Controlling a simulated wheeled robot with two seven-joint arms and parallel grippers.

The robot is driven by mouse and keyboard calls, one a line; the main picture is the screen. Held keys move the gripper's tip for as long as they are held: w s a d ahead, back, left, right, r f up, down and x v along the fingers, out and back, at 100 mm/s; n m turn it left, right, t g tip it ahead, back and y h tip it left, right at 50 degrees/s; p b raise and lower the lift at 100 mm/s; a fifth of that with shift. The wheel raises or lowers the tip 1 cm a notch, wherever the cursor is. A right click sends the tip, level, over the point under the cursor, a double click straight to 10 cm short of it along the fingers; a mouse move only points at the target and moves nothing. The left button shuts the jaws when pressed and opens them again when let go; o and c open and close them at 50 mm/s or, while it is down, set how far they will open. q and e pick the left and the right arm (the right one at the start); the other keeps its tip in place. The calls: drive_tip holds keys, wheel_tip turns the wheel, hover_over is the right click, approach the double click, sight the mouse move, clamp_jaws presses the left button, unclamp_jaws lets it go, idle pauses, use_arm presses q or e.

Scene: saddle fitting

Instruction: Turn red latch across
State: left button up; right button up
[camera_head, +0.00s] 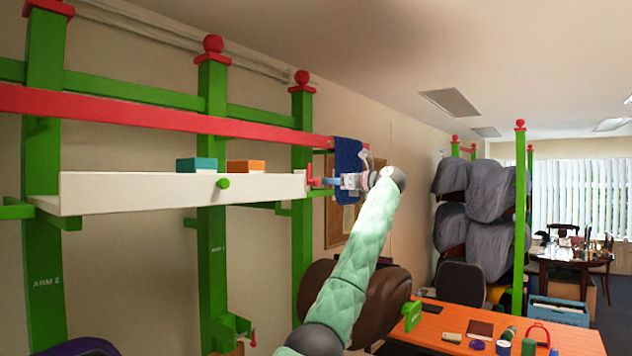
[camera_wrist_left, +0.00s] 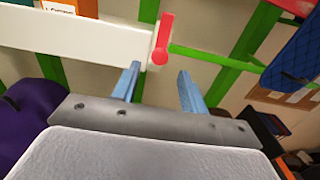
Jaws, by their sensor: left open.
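The red latch (camera_head: 310,175) is a small piece at the right end of the white shelf board (camera_head: 140,187). In the left wrist view the red latch (camera_wrist_left: 163,40) stands upright, with a rounded knob at its lower end. My left gripper (camera_head: 328,182) is at the board's right end, close to the latch. In the wrist view my left gripper (camera_wrist_left: 159,74) is open and empty, its two blue fingers apart. The latch is just beyond the fingertips, nearer the left finger; I cannot tell whether they touch. My right gripper is not in view.
A teal box (camera_head: 197,165) and an orange box (camera_head: 246,167) sit on the shelf. Green posts (camera_head: 212,130) and a red rail (camera_head: 150,115) stand behind. A blue cloth (camera_head: 348,165) hangs beside my gripper. A brown saddle (camera_head: 390,300) and an orange table (camera_head: 455,320) are lower.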

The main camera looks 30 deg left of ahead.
sight(317, 181)
use_arm(q)
drive_tip(key=shift+w+a+r+p, duration=0.15)
drive_tip(key=shift+a+p, duration=0.65)
drive_tip(key=shift+a, duration=0.4)
drive_tip(key=a+p, duration=0.2)
drive_tip(key=a, duration=0.2)
drive_tip(key=shift+w+a+p, duration=0.15)
drive_tip(key=shift+a+p, duration=0.05)
drive_tip(key=shift+p, duration=0.2)
drive_tip(key=shift+a+f, duration=0.2)
drive_tip(key=shift+a, duration=0.25)
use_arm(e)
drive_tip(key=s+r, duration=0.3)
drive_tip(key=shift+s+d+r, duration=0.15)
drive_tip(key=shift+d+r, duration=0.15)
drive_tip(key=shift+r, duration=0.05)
use_arm(q)
drive_tip(key=shift+c, duration=0.2)
drive_tip(key=c, duration=0.9)
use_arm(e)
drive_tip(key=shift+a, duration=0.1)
